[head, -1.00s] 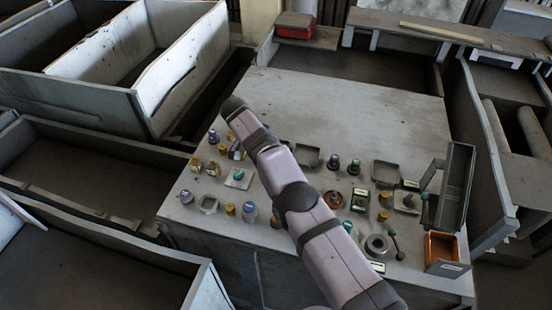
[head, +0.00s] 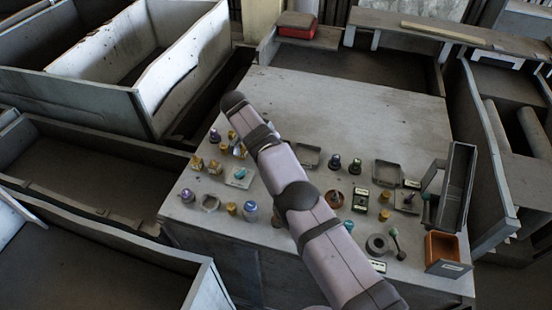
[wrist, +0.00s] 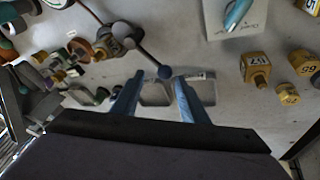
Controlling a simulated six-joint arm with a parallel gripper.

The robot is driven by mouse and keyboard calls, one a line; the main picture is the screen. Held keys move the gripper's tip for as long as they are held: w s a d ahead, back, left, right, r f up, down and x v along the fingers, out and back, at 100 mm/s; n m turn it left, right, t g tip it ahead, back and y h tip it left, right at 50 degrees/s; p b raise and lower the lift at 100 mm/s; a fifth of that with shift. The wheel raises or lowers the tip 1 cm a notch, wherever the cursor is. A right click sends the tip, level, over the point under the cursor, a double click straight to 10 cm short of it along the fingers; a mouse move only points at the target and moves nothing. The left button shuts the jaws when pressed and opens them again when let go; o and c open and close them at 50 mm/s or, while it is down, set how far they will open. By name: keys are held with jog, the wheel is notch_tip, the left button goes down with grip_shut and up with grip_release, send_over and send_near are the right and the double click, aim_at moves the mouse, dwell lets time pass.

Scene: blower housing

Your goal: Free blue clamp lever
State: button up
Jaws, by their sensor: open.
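In the wrist view my gripper (wrist: 157,84) is open, with its two blue fingers apart and nothing held between them. A dark rod with a dark blue ball end (wrist: 165,72) runs from a metal and brown hub (wrist: 112,38); the ball shows just ahead of the gap between the fingertips. I cannot tell whether a finger touches it. A light blue handle (wrist: 238,12) lies on a pale plate (wrist: 225,30) with print, ahead and right of the fingers, partly cut off. A similar teal handle on a plate (head: 239,177) shows in the head view.
Several yellow numbered knobs (wrist: 256,68) stand at the right in the wrist view. Knobs and small parts crowd the front of the grey table (head: 345,100); its back is clear. An upright grey bin (head: 458,185) and an orange box (head: 442,248) stand at the right.

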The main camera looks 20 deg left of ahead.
notch_tip(320, 180, up, 8)
jog(key=p, duration=0.7)
jog(key=shift+p, duration=0.4)
jog(key=shift+s, duration=0.1)
jog(key=shift+c, duration=0.2)
jog(key=c, duration=0.6)
jog(key=shift+s+a+f+n+b, duration=0.1)
jog(key=shift+f+n+b, duration=0.05)
jog(key=shift+n+b, duration=0.2)
grip_shut()
jog(key=s+a+f+n+t+b, duration=0.2)
jog(key=s+n+b, duration=0.2)
jog(key=n+b, duration=0.3)
jog(key=s+a+f+n+t+h+b, duration=0.1)
jog(key=s+n+b, duration=0.4)
jog(key=n, duration=0.8)
jog(key=s+a+f+n+t+h+b, duration=0.1)
jog(key=s+a+f+n+t+b, duration=0.2)
jog(key=n+b, duration=0.5)
jog(key=shift+s+a+f+n+t+b, duration=0.15)
jog(key=shift+s+f+n+t+b, duration=0.2)
jog(key=shift+s+f+n+t, duration=0.75)
jog(key=n, duration=0.1)
jog(key=s+n+t+b, duration=0.1)
jog(key=n, duration=0.1)
jog(key=n+b, duration=0.1)
jog(key=n, duration=0.1)
jog(key=shift+s+a+r+n, duration=0.25)
jog(key=shift+s+a, duration=0.1)
jog(key=shift+a, duration=0.05)
